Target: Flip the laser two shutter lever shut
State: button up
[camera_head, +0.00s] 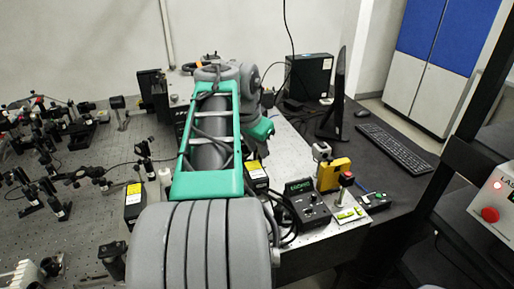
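My grey and green arm reaches forward over the bench and fills the middle of the head view. My gripper does not show; the arm's far links cover that area. A black box with a yellow label (134,196) stands left of the arm. Another black box with a yellow label (257,178) shows just right of it, partly covered. I cannot tell which thing is laser two, and no shutter lever can be made out.
Optics mounts (45,165) crowd the left of the perforated bench. Beyond are a monitor (335,95), a keyboard (395,148) and a red-button box (490,214).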

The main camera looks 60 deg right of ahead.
grip_shut()
dwell(0.3)
jog(key=shift+w+a+r+g+h+p, duration=0.2)
jog(key=shift+w+a+g+h+p, duration=0.15)
jog(key=shift+p, duration=0.6)
jog(key=shift+f+g+h, duration=0.2)
jog(key=shift+g+h, duration=0.15)
jog(key=shift+h, duration=0.1)
grip_release()
